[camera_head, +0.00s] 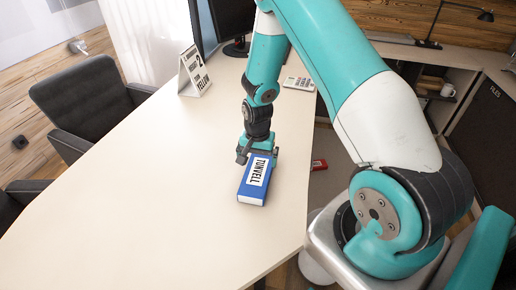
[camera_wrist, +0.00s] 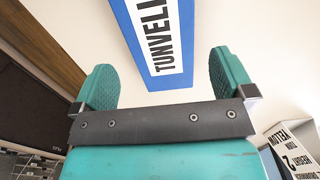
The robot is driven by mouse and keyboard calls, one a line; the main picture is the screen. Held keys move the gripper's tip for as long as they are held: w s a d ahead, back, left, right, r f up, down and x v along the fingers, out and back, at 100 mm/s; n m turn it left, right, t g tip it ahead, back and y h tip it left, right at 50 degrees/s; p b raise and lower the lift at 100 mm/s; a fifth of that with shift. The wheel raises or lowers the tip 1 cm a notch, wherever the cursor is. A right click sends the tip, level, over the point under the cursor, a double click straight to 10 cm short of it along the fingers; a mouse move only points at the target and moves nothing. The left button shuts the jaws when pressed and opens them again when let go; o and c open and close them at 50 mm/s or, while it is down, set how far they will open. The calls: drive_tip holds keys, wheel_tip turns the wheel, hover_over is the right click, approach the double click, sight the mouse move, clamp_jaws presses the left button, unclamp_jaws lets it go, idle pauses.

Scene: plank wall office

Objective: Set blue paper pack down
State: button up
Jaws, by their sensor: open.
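The blue paper pack (camera_head: 255,184) with a white label reading "TUNVELL" lies on the pale desk (camera_head: 150,190), near its right edge. My gripper (camera_head: 257,153) is at the far end of the pack, low over the desk. In the wrist view the pack (camera_wrist: 140,47) is ahead of my gripper (camera_wrist: 164,82), between the lines of its two teal fingers. The fingers are spread apart, with clear gaps to the pack on both sides. The pack seems to rest on the desk, and its underside is hidden.
A white sign (camera_head: 194,72) and dark monitors (camera_head: 232,22) stand at the desk's far end, with a calculator (camera_head: 299,83) nearby. A red object (camera_head: 319,165) lies beyond the right edge. Dark chairs (camera_head: 88,108) stand at left. The desk left of the pack is clear.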

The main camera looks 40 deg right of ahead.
sight(257, 172)
drive_tip(key=s+a+r+n+y, duration=0.1)
drive_tip(key=s+a+r+n, duration=0.25)
drive_tip(key=a+r, duration=0.6)
drive_tip(key=s+a+r+n+y, duration=0.1)
drive_tip(key=s+a+r+n, duration=0.35)
drive_tip(key=r, duration=0.75)
drive_tip(key=s+a+r+n+y, duration=0.1)
drive_tip(key=s+a+r+n, duration=0.3)
drive_tip(key=s, duration=0.3)
drive_tip(key=s+a+r+n+y, duration=0.1)
drive_tip(key=s+a+r+n, duration=0.3)
drive_tip(key=s, duration=0.3)
drive_tip(key=shift+a+r+n+b, duration=0.15)
drive_tip(key=shift+a+n+b, duration=0.15)
drive_tip(key=shift+n, duration=0.5)
drive_tip(key=shift+w, duration=0.1)
